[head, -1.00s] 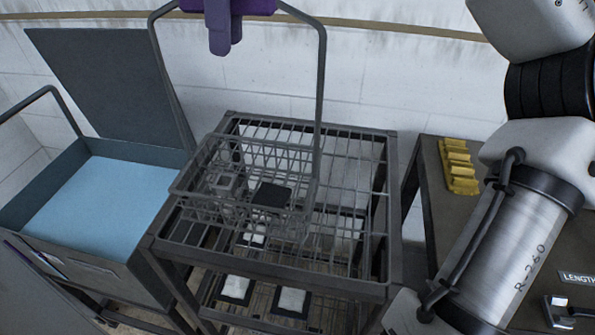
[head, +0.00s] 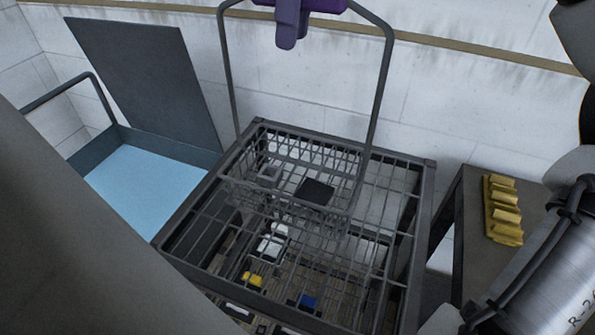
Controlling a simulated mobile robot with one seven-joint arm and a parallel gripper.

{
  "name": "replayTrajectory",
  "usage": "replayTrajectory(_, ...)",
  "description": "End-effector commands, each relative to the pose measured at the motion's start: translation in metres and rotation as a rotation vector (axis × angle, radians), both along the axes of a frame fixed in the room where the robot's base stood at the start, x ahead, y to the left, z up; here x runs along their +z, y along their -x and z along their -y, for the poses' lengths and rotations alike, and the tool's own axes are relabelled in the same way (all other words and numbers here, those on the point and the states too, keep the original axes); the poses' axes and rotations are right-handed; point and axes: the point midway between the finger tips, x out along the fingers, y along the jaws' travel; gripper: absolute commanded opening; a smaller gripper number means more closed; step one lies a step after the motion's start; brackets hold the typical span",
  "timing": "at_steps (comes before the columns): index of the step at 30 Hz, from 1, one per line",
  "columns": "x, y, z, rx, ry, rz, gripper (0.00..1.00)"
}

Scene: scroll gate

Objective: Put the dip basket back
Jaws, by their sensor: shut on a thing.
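The dip basket (head: 285,150) is a grey wire basket with a tall arched handle (head: 385,85). It holds a dark square piece (head: 315,191) and a small grey piece (head: 268,174). My purple gripper (head: 290,35), at the top of the head view, is shut on the top of the handle, its upper part cut off by the frame. The basket hangs level over the back-left part of the wire rack's top shelf (head: 395,215). I cannot tell whether its bottom touches the shelf.
Left of the rack is an open tank of blue liquid (head: 150,190) with a raised dark lid (head: 145,85). Lower rack shelves hold small pieces. Right is a table (head: 468,215) with a yellow notched block (head: 503,210). A large grey shape hides the lower left.

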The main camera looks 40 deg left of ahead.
Motion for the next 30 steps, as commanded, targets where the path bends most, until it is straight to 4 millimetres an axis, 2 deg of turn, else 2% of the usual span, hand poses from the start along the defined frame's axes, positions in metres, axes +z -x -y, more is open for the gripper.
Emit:
replayTrajectory(9,-0.046,0.0,0.001,0.0,0.0,-0.001,0.0)
replayTrajectory(14,-0.058,0.0,0.0,-0.001,-0.001,0.0,0.0)
replayTrajectory(19,-0.079,0.0,0.001,0.0,0.0,-0.002,0.0)
replayTrajectory(24,-0.091,0.0,0.0,-0.001,-0.001,0.0,0.0)
replayTrajectory(30,-0.093,0.0,0.0,-0.001,-0.001,0.0,0.0)
